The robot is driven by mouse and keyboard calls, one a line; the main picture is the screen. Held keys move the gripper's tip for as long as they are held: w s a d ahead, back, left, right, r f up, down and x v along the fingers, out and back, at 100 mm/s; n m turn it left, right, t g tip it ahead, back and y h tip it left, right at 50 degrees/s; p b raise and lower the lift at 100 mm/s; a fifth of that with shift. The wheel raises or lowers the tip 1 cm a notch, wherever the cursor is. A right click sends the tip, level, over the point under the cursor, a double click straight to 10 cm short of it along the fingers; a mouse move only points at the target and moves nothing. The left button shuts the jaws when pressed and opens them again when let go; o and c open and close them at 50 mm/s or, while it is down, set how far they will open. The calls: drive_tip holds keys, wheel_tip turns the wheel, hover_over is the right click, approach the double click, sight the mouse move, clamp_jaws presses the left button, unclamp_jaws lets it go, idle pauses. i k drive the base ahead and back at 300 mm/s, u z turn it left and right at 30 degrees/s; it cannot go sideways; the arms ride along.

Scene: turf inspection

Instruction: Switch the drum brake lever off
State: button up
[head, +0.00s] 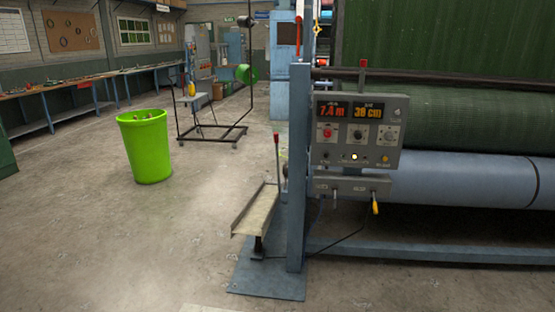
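Two lever-like parts show near the blue post (300,170) of the roller machine. One is a thin upright lever with a red tip (277,155), standing just left of the post above a sloped metal tray. The other is a red upright handle (298,32) at the top of the post. I cannot read a label on either, so I cannot tell which is the drum brake lever. The base of the thin lever is partly hidden behind the tray and post. My gripper is not in view.
A grey control box (359,133) on the post shows red and orange readouts and a lit yellow lamp. The sloped tray (256,210) juts out left of the post. A green bin (146,147) and a wire stand (210,133) stand on otherwise open floor.

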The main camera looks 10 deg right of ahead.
sight(276, 134)
drive_tip(key=z, duration=0.05)
drive_tip(key=i, duration=0.9)
drive_tip(key=z, duration=0.25)
drive_tip(key=k, duration=0.2)
drive_tip(key=u, duration=3.15)
